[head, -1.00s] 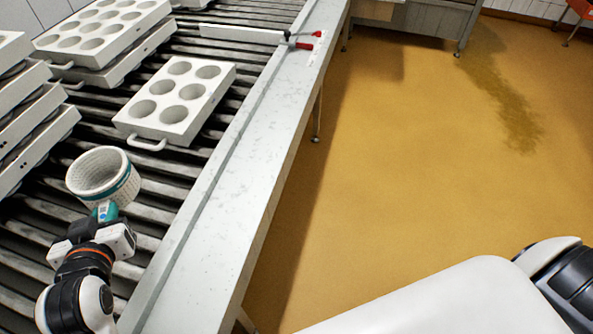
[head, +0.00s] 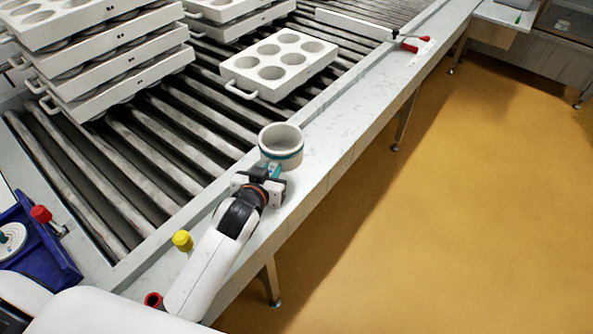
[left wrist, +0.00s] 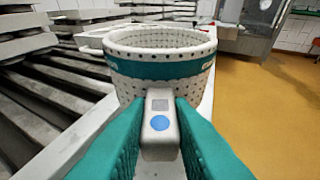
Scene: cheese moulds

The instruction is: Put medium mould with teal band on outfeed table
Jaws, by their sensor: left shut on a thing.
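The medium mould with teal band (head: 281,143) is a round white perforated cup. My left gripper (head: 270,172) is shut on it and holds it upright over the conveyor's pale side rail in the head view. In the left wrist view the mould (left wrist: 160,50) fills the middle, with its teal band around it. There the teal fingers (left wrist: 160,135) close on a small grey tab with a blue dot on the mould's near side. The outfeed table cannot be made out for sure. My right gripper is not in view.
A white six-hole block mould (head: 278,66) lies on the roller conveyor (head: 160,130). Stacked block moulds (head: 120,65) stand at the left. A blue bin (head: 45,250) is at lower left. Yellow floor (head: 430,220) is clear at right. A red-handled bar (head: 355,24) crosses the rollers farther back.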

